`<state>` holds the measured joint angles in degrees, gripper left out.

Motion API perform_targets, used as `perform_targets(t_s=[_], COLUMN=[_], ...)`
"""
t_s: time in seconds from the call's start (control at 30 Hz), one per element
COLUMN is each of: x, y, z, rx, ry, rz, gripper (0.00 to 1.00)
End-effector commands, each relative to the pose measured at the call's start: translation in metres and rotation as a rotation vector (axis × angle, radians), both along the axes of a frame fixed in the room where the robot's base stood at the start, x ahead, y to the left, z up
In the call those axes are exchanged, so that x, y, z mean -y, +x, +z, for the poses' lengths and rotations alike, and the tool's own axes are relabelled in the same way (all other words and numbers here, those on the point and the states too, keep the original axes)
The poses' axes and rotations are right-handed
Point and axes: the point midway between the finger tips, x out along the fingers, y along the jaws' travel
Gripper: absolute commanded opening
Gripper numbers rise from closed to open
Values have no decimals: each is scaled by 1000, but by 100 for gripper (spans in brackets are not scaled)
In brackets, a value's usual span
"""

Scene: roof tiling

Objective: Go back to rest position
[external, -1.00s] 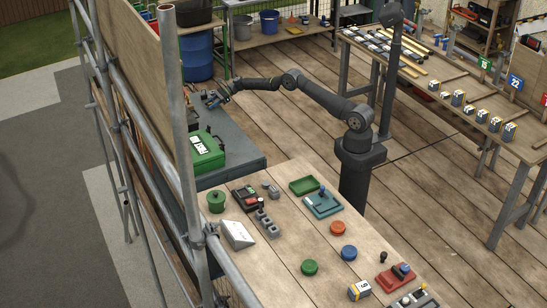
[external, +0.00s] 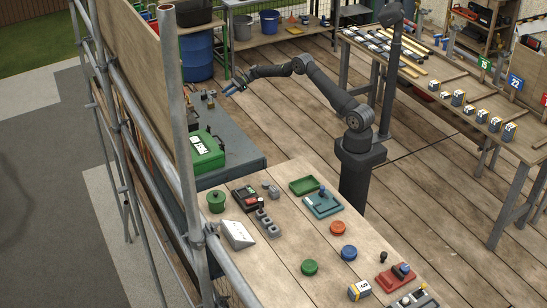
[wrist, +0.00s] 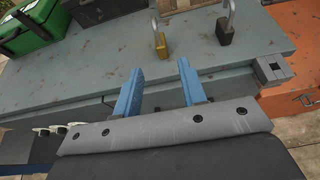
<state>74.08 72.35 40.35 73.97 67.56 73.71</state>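My gripper (external: 235,87) is at the far end of the grey bench (external: 235,149) in the external view, raised at about its right edge. In the wrist view my gripper (wrist: 157,88) shows two blue fingers spread apart with nothing between them. Beyond the fingertips lies the grey bench top (wrist: 130,45), which they do not appear to grip. My arm reaches left from its dark column and is bent upward at the elbow.
A brass padlock (wrist: 161,45) and a dark padlock (wrist: 225,32) stand on the bench. A green first aid box (external: 204,153) sits at its near end. A wooden table (external: 285,225) with buttons and switches is nearer the camera. A blue barrel (external: 197,56) stands behind.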

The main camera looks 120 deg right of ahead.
Motion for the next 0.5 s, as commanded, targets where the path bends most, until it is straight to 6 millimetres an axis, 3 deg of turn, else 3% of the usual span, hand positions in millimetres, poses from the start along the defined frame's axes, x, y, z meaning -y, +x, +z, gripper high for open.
perform_targets(t_s=[0.33,0.5], x=[0,-1], y=[1,16], z=[0,-7], rx=[0,0], ry=[0,1], rz=[1,3], gripper=[38,38])
